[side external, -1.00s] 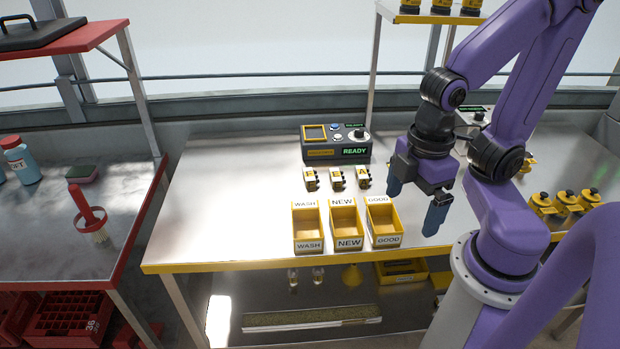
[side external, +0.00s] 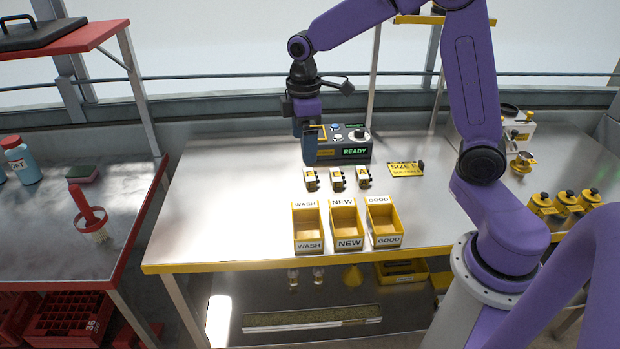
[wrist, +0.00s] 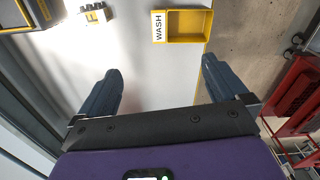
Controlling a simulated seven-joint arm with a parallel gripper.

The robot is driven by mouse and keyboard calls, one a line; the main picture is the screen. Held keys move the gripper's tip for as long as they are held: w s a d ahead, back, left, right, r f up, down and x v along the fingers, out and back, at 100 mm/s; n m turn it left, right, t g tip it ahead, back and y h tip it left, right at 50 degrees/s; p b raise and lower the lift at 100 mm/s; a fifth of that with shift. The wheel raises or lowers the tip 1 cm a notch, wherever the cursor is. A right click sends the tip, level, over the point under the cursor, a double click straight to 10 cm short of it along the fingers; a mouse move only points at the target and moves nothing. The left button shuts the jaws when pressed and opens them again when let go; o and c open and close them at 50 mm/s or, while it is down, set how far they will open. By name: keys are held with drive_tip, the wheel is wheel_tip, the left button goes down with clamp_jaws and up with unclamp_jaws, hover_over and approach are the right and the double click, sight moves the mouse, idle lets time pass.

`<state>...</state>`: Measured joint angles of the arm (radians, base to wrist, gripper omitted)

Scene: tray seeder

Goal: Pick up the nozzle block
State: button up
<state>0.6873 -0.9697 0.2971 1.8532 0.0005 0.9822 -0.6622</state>
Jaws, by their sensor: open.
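The right one seems to carry an A; the other letters are hard to read from the side. My gripper (side external: 309,160) points down just behind and above the left block in the side view, empty. In the wrist view my gripper (wrist: 162,68) has its blue fingers wide apart. One block marked F (wrist: 95,16) shows at the top left there, beyond the left finger and not between the fingers.
Yellow bins WASH (side external: 308,246), NEW (side external: 348,243) and GOOD (side external: 386,241) stand in front of the blocks. A dark control box (side external: 355,153) reading READY stands behind them, close to my gripper. A yellow SIZE sign (side external: 405,170) lies to the right. The table's left part is clear.

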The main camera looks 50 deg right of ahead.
hover_over(308, 174)
wheel_tip(308, 174, down, 4)
drive_tip(key=shift+m, duration=0.4)
drive_tip(key=f, duration=1.1)
drive_tip(key=shift+s+d, duration=0.1)
drive_tip(key=shift+s, duration=0.2)
drive_tip(key=shift+w+f, duration=0.2)
drive_tip(key=shift+f, duration=1.3)
drive_tip(key=shift+w+f, duration=0.15)
drive_tip(key=shift+f, duration=1.35)
drive_tip(key=shift+c, duration=0.3)
drive_tip(key=c, duration=1.2)
drive_tip(key=shift+o, duration=0.2)
drive_tip(key=shift+r, duration=0.1)
